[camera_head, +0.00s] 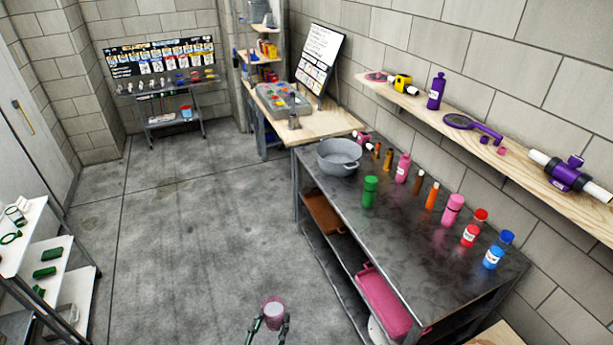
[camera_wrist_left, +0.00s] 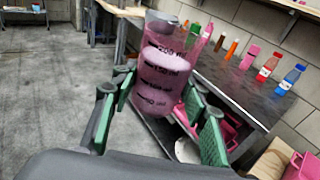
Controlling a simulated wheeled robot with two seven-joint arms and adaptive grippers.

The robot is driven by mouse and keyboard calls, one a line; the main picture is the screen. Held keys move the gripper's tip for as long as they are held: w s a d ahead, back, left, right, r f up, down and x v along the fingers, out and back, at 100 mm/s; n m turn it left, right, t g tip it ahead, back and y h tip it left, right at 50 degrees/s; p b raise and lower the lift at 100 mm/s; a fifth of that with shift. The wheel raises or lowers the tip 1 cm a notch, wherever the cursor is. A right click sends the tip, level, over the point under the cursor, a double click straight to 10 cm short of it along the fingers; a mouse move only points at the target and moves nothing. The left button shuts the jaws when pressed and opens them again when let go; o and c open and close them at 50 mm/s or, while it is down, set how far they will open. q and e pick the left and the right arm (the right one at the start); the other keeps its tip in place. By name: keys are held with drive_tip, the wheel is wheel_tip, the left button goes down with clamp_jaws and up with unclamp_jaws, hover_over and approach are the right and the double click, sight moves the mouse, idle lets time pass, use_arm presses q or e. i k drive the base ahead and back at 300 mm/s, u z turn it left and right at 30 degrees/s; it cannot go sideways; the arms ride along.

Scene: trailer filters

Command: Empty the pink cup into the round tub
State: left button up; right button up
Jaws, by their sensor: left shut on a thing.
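The pink cup (camera_head: 274,309) is a see-through pink beaker with dark markings, seen large in the left wrist view (camera_wrist_left: 165,70). Pale rounded pieces show inside it. My left gripper (camera_head: 270,322) is shut on the cup, with green-padded fingers (camera_wrist_left: 160,110) on either side of it. The cup is held roughly upright over the floor, in front of the dark table. The round tub (camera_head: 339,156) is a grey pot with handles at the far left end of the dark table, well away from the cup. My right gripper is not in view.
The dark table (camera_head: 400,240) carries a green bottle (camera_head: 370,191), pink bottles (camera_head: 452,210), and red (camera_head: 470,234) and blue (camera_head: 494,256) ones. A pink bin (camera_head: 384,300) sits on its lower shelf. A white shelf rack (camera_head: 50,268) stands at left. The floor between is clear.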

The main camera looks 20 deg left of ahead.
sight(336, 156)
drive_tip(key=u, duration=0.4)
drive_tip(key=i, duration=0.35)
drive_tip(key=u, duration=0.8)
drive_tip(key=i, duration=1.85)
drive_tip(key=z, duration=0.35)
drive_tip(key=i, duration=0.65)
drive_tip(key=z, duration=1.25)
drive_tip(key=i, duration=0.6)
drive_tip(key=z, duration=0.65)
